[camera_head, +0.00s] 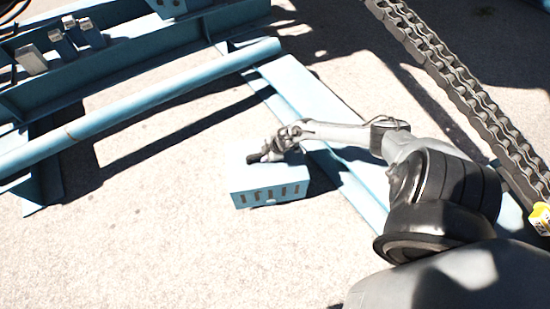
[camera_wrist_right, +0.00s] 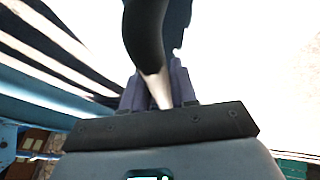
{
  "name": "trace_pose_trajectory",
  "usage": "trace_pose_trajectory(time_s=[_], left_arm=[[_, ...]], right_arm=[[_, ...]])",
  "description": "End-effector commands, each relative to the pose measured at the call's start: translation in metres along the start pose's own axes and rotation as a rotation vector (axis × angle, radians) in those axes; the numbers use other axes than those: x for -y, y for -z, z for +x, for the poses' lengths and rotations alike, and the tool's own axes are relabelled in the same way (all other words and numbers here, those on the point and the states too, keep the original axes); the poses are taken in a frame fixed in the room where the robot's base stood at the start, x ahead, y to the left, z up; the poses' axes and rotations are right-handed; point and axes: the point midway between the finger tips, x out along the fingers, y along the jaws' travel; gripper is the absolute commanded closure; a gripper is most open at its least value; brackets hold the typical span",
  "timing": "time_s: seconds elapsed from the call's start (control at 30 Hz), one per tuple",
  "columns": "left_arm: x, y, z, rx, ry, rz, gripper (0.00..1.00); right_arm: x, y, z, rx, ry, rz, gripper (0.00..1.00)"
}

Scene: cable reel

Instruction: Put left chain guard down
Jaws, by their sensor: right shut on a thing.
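The chain guard (camera_head: 270,193) is a light blue box with a row of dark slots along its front face, in the middle of the head view. Its top is washed out by bright sun. My right gripper (camera_head: 262,156) is over the top of it, shut on a dark handle. In the right wrist view, a black curved bar (camera_wrist_right: 146,35) runs down between the fingers of my right gripper (camera_wrist_right: 158,90). I cannot tell whether the guard's underside touches the ground. My left gripper is not in view.
A blue steel frame with a long round tube (camera_head: 150,103) crosses the upper left. A blue beam (camera_head: 300,85) runs behind and right of the guard, under my right arm. A heavy chain (camera_head: 465,85) hangs at right. Sunlit ground (camera_head: 130,250) is clear at lower left.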

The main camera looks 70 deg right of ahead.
Motion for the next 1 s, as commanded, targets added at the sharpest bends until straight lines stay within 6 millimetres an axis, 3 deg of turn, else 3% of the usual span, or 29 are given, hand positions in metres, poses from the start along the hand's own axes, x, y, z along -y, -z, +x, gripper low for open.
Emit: trace_pose_trajectory(time_s=[0.1, 0.3, 0.77, 1.0], left_arm=[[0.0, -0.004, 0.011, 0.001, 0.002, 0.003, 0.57], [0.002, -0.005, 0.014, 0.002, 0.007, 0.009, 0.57], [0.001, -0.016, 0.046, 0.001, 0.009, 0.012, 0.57], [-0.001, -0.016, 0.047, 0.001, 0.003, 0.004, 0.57]], right_arm=[[-0.004, 0.006, 0.012, -0.004, -0.005, 0.0, 1.0], [-0.006, 0.011, 0.016, -0.003, -0.004, 0.0, 1.0], [0.006, -0.005, 0.048, -0.003, -0.004, 0.0, 1.0], [0.006, -0.006, 0.05, -0.003, -0.004, 0.0, 1.0]])
